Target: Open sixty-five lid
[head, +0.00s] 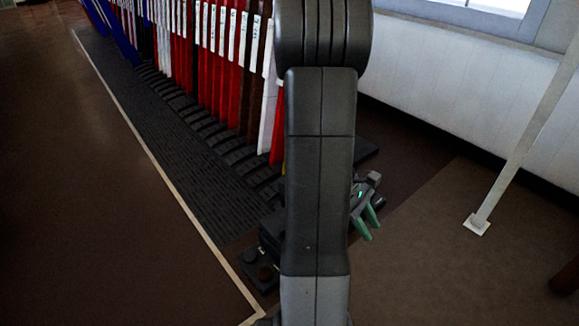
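My gripper (367,221) is right of my upright arm link, near the end of the lever row. Its two green fingers point down and to the right, with a gap between them and nothing seen in it. No number sixty-five can be read, and I cannot make out which part is the sixty-five lid. A small dark box with round knobs (262,268) sits at the near end of the frame, left of my arm link. My arm link hides part of the frame's near end.
A row of red, white, blue and brown levers (215,75) runs back to the upper left above a black ridged plate (180,135). A white slanted post (515,155) stands on the right. Brown floor is clear at left and lower right.

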